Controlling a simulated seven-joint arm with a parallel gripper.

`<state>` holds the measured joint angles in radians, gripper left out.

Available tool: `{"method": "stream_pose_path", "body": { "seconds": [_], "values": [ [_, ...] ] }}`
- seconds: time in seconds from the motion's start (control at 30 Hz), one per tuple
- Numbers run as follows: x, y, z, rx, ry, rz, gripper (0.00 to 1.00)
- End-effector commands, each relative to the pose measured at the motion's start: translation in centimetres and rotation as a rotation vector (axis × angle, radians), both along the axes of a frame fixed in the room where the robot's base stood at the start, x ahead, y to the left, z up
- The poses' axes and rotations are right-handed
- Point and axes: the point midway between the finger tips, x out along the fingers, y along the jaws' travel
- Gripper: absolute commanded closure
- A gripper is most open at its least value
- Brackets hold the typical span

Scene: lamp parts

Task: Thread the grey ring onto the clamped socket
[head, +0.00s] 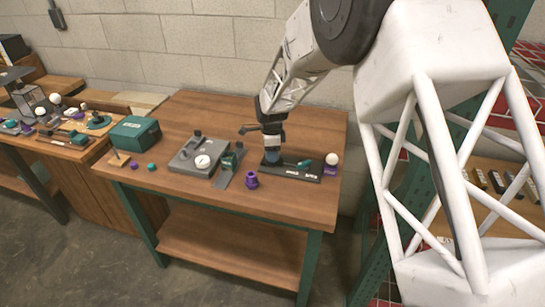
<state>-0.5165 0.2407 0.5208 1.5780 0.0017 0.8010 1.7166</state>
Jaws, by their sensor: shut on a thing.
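My gripper (272,144) points down over the left end of a black tray (290,172) at the table's right side. It is shut on a small blue-grey piece (271,156), low over the tray. The piece is too small to tell whether it is the grey ring, or whether it touches the tray. A grey fixture (184,161) stands to the left, with a white disc (202,161) on it. A teal clamp-like part (229,160) stands at its right side on a grey plate. I cannot make out the clamped socket for certain.
A purple part (251,181) stands near the front edge. A teal piece (304,163) lies on the tray, with a white bulb (332,158) at the right. A green box (135,133) stands at the left. The table's back (205,112) is clear.

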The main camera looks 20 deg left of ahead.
Motion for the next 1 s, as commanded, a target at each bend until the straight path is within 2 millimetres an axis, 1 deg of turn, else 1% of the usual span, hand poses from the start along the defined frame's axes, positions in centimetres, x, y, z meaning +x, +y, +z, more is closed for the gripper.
{"method": "stream_pose_path", "body": {
  "seconds": [0.03, 0.4, 0.53, 0.67, 1.0],
  "values": [
    [-0.23, -0.2, -0.47, -0.005, 0.008, -0.013, 0.84],
    [-0.23, -0.18, -0.45, -0.005, 0.007, -0.024, 0.84],
    [-0.21, -0.19, -0.44, -0.005, 0.007, -0.06, 0.84],
    [-0.17, -0.18, -0.46, -0.005, 0.007, -0.14, 0.84],
    [-0.05, -0.17, -0.5, -0.005, 0.006, -0.41, 0.84]
  ]
}}
